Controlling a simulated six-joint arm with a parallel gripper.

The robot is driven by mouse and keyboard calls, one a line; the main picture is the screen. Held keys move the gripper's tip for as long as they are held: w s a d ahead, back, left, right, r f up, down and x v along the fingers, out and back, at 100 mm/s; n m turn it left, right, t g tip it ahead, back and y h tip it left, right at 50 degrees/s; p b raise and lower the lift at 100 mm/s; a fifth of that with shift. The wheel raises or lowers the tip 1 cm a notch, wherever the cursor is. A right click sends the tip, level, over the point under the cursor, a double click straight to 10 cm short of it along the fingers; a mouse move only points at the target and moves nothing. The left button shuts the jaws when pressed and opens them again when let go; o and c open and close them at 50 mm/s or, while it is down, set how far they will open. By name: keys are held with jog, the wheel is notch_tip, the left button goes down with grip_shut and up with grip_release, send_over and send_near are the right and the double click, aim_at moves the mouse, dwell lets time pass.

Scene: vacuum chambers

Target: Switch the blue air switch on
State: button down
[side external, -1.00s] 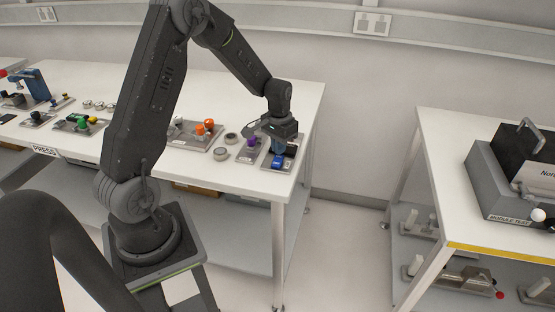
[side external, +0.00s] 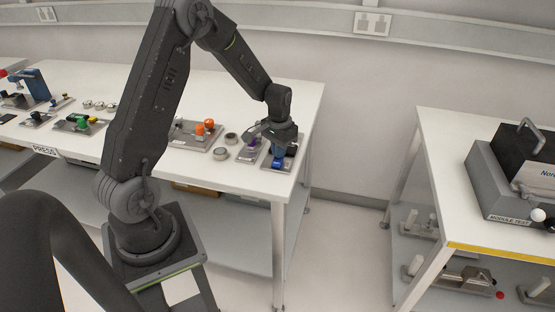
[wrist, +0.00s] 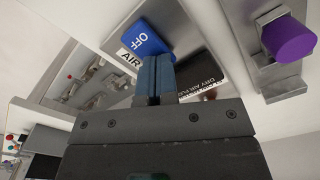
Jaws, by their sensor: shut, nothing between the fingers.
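The blue air switch (side external: 278,163) is on a grey plate near the right end of the white bench. In the wrist view the blue switch (wrist: 146,38) shows the word OFF, with a label reading AIR beside it. My gripper (side external: 283,152) is over the switch plate with its fingers pointing down. In the wrist view its blue fingertips (wrist: 157,62) are together and empty. They overlap the near edge of the blue switch; I cannot tell whether they touch it.
A purple knob (wrist: 288,38) on a metal bracket stands beside the switch plate. A black label plate (wrist: 203,72) lies next to the fingers. A second bench with a grey module (side external: 500,185) stands apart at right.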

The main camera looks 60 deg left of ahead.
jog(key=shift+f, duration=0.25)
jog(key=shift+r, duration=3.55)
jog(key=s+d+r+t, duration=0.2)
jog(key=s+d+r, duration=0.1)
jog(key=d+r, duration=0.45)
jog(key=s+d+r+m+t, duration=0.1)
jog(key=s+d+r, duration=0.3)
jog(key=s+d, duration=0.2)
jog(key=s+d+r+m+t, duration=0.2)
jog(key=s+d+r, duration=0.2)
jog(key=s, duration=0.6)
jog(key=shift+d+r+t, duration=0.2)
jog(key=shift+d+t, duration=0.1)
jog(key=shift+d, duration=0.75)
